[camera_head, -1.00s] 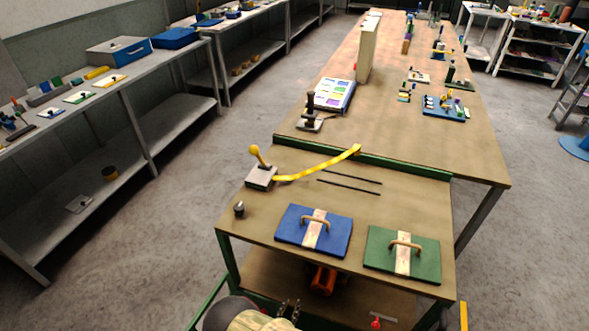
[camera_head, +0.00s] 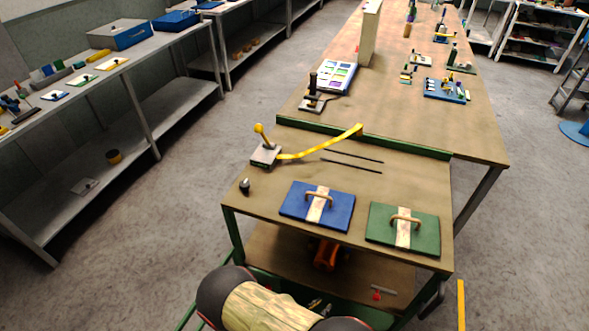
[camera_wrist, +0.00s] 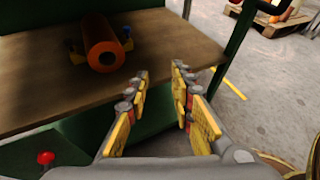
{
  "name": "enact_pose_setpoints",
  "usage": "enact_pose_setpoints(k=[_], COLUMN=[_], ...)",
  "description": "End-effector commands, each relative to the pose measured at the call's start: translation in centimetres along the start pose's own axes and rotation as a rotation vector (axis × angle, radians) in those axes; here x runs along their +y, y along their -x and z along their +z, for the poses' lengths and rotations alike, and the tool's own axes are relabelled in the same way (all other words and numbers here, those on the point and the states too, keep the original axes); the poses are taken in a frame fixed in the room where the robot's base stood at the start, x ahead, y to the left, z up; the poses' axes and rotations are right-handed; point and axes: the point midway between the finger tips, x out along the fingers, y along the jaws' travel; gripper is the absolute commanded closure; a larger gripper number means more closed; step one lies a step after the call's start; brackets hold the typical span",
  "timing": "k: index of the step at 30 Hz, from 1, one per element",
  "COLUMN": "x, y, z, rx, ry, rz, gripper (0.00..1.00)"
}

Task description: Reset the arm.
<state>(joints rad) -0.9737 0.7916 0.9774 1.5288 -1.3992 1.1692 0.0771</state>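My gripper (camera_wrist: 161,76) shows in the wrist view with its two yellow-padded fingers apart and nothing between them. It points toward the lower shelf (camera_wrist: 170,40) of the cart, where an orange cylinder (camera_wrist: 103,52) lies to the left of the fingers. In the head view my arm is at the bottom centre, in front of the cart, and hides most of the gripper. The blue die plate (camera_head: 290,200) and the green die plate (camera_head: 425,232), each with a handle, lie flat on the cart top, clear of my arm.
A yellow lever (camera_head: 259,130) on a grey base and a yellow strip (camera_head: 310,149) are at the cart top's back left. A small dark knob (camera_head: 244,186) stands near its left edge. A long table (camera_head: 430,135) adjoins behind. A shelf unit (camera_head: 125,115) stands left, with open floor between.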

Motion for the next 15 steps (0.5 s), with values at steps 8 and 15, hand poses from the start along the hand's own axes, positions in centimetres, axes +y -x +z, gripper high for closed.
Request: enact_pose_setpoints(k=[8,15], x=[-3.7,-6.3], y=[3.8,8.3], z=[7.7,14.8], rx=[0.125,0.29], ry=[-0.309,-0.672], rz=[-0.341,-0.638], gripper=[0.76,0.76])
